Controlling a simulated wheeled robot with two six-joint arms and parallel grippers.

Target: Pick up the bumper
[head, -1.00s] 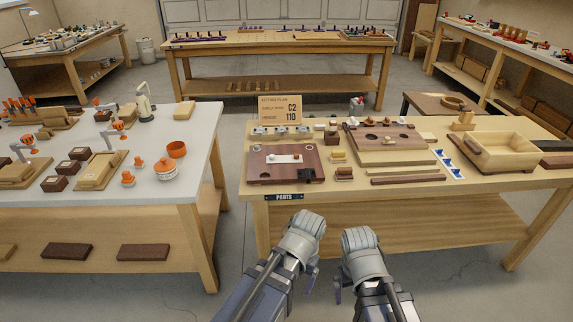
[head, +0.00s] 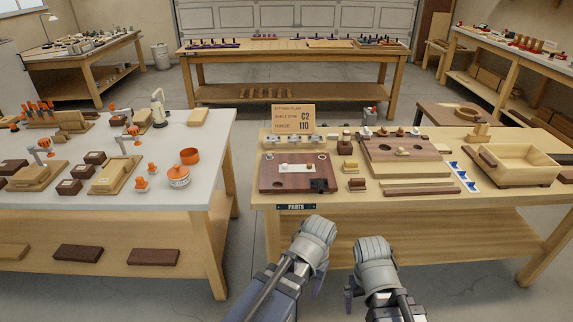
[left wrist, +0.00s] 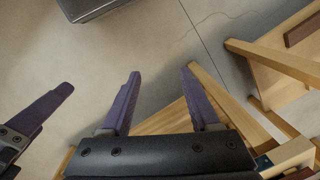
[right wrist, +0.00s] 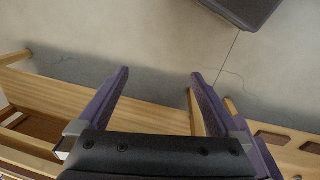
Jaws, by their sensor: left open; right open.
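I cannot tell for sure which small part is the bumper. The candidates lie on the wooden parts bench (head: 420,197) in the head view. A small brown block with a pale top (head: 357,184) and a small yellowish block (head: 350,164) sit between a dark wooden plate (head: 270,185) and a larger board with holes (head: 382,157). My left gripper (left wrist: 160,72) and my right gripper (right wrist: 160,74) are open and empty, with floor and bench frame between their fingers. In the head view both are in front of the bench, apart from its parts.
A sign card (head: 294,117) stands at the back of the parts bench. A wooden tray (head: 512,180) is at its right, beside a blue-and-white strip (head: 465,178). A white-topped bench (head: 210,140) with orange pieces stands to the left, with a gap between the benches.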

